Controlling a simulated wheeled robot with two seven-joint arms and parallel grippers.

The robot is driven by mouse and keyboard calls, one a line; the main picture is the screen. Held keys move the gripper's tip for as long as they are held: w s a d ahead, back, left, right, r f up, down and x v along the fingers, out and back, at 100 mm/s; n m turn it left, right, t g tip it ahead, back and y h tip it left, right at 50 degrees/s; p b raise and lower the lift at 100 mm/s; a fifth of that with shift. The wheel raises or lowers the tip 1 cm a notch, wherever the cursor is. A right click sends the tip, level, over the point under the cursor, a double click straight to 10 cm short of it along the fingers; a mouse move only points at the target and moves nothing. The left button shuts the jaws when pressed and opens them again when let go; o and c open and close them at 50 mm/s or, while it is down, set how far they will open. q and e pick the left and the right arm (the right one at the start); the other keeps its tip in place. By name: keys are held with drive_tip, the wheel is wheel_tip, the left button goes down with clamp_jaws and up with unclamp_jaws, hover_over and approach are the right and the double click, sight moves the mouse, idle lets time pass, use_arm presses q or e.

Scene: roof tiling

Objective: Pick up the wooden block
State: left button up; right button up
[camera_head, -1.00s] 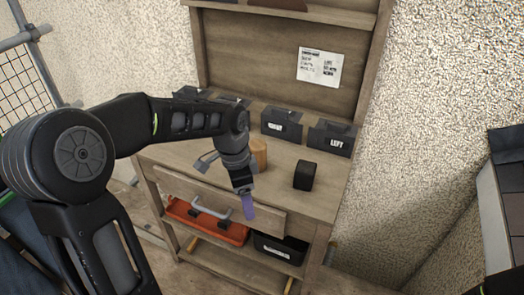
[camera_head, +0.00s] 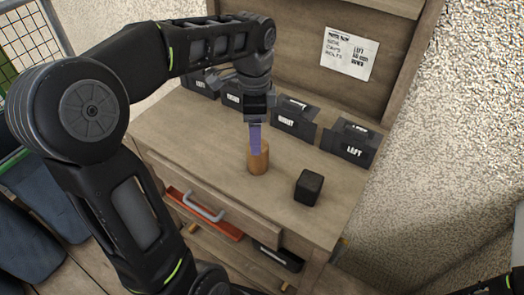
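The wooden block (camera_head: 258,161) is a light brown, rounded piece standing upright on the workbench top (camera_head: 205,130). My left gripper (camera_head: 255,140) points down at it from above, and its purple finger overlaps the upper part of the block in the picture. The fingers line up one behind the other, so the gap between them is hidden, and I cannot tell whether they touch the block. My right gripper is out of view.
A black block (camera_head: 309,187) stands to the right of the wooden block. Several black bins line the back, including one labelled LEFT (camera_head: 348,145). A paper note (camera_head: 351,54) hangs on the back panel. A drawer handle (camera_head: 203,208) is at the front. Bare benchtop lies left of the wooden block.

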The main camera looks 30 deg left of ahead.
sight(258, 157)
use_arm(q)
drive_tip(key=shift+f, duration=0.1)
drive_tip(key=shift+f, duration=1.25)
drive_tip(key=f, duration=0.5)
drive_tip(key=shift+d+f, duration=0.1)
drive_tip(key=shift+d, duration=0.1)
drive_tip(key=shift+c, duration=0.3)
drive_tip(key=c, duration=1.5)
drive_tip(key=shift+c, duration=0.2)
